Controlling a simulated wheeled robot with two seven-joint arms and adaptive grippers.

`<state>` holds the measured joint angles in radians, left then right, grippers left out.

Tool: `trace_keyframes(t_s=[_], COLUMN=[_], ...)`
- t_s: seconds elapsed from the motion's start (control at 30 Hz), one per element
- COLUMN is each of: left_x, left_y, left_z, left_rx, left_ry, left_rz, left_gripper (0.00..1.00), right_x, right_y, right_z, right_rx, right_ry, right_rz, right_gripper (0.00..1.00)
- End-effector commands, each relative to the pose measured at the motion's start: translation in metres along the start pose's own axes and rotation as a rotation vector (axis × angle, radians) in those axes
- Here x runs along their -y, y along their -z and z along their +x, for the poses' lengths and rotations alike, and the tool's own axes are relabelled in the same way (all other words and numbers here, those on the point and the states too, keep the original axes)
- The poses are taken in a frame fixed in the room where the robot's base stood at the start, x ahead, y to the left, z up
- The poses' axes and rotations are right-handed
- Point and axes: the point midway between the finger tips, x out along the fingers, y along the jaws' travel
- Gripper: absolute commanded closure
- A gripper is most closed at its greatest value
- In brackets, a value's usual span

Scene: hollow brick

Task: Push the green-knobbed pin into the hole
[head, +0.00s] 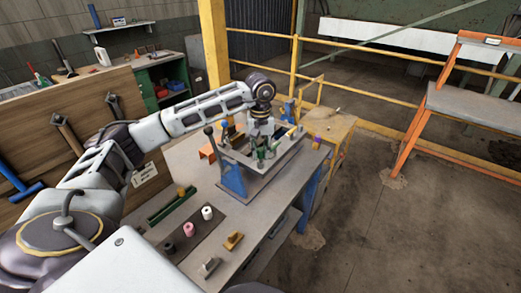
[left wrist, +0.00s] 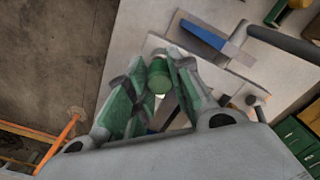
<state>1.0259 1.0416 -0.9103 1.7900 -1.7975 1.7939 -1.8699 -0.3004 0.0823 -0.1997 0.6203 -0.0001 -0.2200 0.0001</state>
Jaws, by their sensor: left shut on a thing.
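The green knob (left wrist: 159,76) of the pin sits between the green-padded fingers of my left gripper (left wrist: 158,72) in the left wrist view. The fingers are closed around it. In the head view my left gripper (head: 262,143) points down over the grey fixture with a blue base (head: 233,178) on the workbench. The pin is too small there to make out clearly. The pin's shaft and the hole are hidden, so I cannot tell how deep the pin sits. My right gripper is not in view.
On the bench (head: 258,215) a dark mat holds a white spool (head: 207,212), a pink spool (head: 188,229) and a black one. A green tray (head: 168,207) lies left of the fixture. A lever with a dark knob (head: 209,131) rises at the fixture's left end.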

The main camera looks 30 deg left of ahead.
Motion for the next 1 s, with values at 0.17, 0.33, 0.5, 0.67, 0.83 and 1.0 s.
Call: trace_keyframes(t_s=[0.17, 0.33, 0.5, 0.67, 0.83, 1.0], left_x=[0.0, 0.0, 0.0, 0.0, 0.0, 0.0], left_y=[0.0, 0.0, 0.0, 0.0, 0.0, 0.0], left_z=[0.003, 0.004, 0.006, 0.008, 0.01, 0.011], left_rx=[0.0, 0.0, 0.0, 0.0, 0.0, 0.0], left_ry=[0.0, 0.0, 0.0, 0.0, 0.0, 0.0], left_rz=[0.0, 0.0, 0.0, 0.0, 0.0, 0.0], left_gripper=[1.0, 1.0, 1.0, 1.0, 1.0, 1.0], right_x=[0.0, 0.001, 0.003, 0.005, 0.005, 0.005], right_y=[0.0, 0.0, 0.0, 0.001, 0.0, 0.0], right_z=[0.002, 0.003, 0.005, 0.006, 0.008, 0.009], right_rx=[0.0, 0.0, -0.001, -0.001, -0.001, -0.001], right_ry=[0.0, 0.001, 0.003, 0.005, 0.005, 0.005], right_rz=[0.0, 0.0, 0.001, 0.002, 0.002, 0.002], right_gripper=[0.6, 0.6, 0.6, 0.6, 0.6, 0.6])
